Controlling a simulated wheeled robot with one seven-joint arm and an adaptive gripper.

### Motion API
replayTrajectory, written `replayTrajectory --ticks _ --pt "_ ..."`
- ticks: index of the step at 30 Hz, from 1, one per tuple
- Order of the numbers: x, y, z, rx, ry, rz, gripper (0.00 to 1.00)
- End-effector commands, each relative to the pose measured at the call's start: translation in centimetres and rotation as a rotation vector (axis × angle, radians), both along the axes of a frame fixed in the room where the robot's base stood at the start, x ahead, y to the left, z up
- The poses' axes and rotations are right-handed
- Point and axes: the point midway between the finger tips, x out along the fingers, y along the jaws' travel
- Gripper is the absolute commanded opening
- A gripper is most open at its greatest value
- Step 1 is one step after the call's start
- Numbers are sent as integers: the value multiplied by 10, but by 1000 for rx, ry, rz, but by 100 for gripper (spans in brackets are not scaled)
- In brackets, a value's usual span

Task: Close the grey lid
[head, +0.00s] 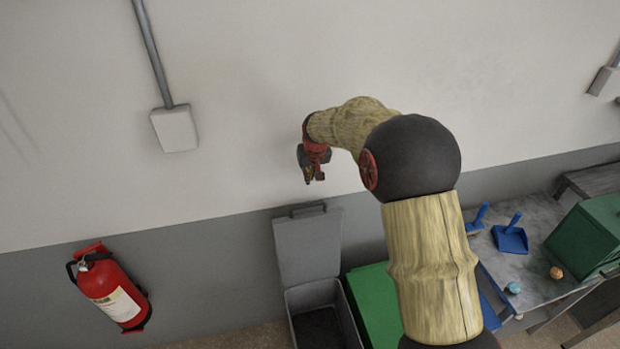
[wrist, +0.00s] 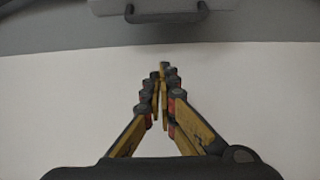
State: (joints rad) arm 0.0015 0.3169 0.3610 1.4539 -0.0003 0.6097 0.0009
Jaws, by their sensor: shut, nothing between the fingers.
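The grey lid (head: 308,246) stands raised, upright against the wall, with a dark handle (head: 307,209) at its top edge. It belongs to a grey bin (head: 322,312), whose dark inside shows open below it. My gripper (head: 315,178) is above the lid, near the wall, and apart from it. In the wrist view my gripper's fingers (wrist: 162,75) are together and empty. The lid's edge (wrist: 110,6) and its handle (wrist: 167,14) show at the top of the wrist view, beyond the fingertips.
A green box (head: 376,305) stands right of the bin, partly hidden by my arm. A table (head: 535,270) at the right holds a blue dustpan (head: 511,237) and a green container (head: 590,238). A red fire extinguisher (head: 110,288) hangs on the left. The wall above is mostly clear.

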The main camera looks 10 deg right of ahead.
Motion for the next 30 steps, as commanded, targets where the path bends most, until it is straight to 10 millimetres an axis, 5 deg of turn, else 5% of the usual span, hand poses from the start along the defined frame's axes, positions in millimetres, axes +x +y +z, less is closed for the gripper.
replayTrajectory --ticks 15,21,30 --pt "32 0 -78 0 2 0 0" --pt "5 0 -75 0 1 0 0" --pt "-9 0 -77 0 0 0 0"
